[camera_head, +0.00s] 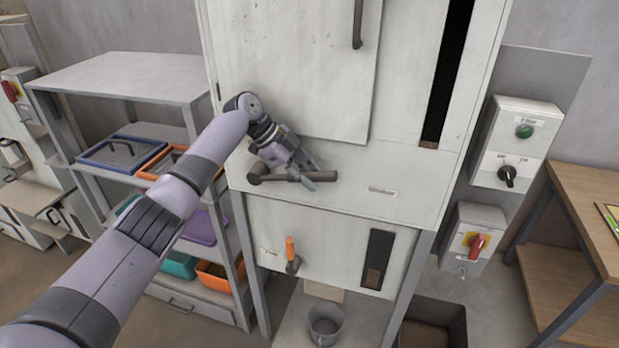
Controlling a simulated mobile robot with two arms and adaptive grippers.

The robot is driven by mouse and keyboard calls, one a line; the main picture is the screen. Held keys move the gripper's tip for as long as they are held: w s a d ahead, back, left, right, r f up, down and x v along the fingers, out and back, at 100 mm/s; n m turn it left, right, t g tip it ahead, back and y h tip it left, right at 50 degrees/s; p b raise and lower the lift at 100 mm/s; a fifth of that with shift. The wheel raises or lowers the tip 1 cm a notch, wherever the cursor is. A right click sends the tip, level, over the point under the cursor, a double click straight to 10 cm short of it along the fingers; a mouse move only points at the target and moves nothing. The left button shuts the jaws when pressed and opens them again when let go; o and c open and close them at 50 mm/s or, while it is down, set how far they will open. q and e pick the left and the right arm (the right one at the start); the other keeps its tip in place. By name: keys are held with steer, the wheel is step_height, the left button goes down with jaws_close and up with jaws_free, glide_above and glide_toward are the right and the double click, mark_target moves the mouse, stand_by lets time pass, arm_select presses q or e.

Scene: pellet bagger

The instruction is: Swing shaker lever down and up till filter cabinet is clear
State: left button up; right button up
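The shaker lever (325,176) is a dark bar on the front of the pale cabinet (345,200). It runs about level to the right from its round pivot, left of a small label reading "Shaker". My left gripper (308,180) reaches down to the lever from the upper left. Its fingers cross the bar between pivot and end; whether they close on it is hard to see. A tall dark window (447,75) in the upper cabinet shows a little brown at its bottom. A lower dark window (378,255) shows brown in its lower part. My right gripper is out of view.
An orange-handled lever (291,255) sits below, above a grey bucket (325,325). A switch box with green button (524,131) and a red-handled switch (476,244) are at right. Shelves with trays (120,75) stand left, a wooden bench (580,200) right.

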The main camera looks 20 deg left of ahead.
arm_select(q)
steer(key=o, duration=0.4)
steer(key=shift+a+r, duration=0.1)
steer(key=v, duration=1.1)
steer(key=shift+a+r, duration=0.2)
steer(key=shift+r, duration=0.15)
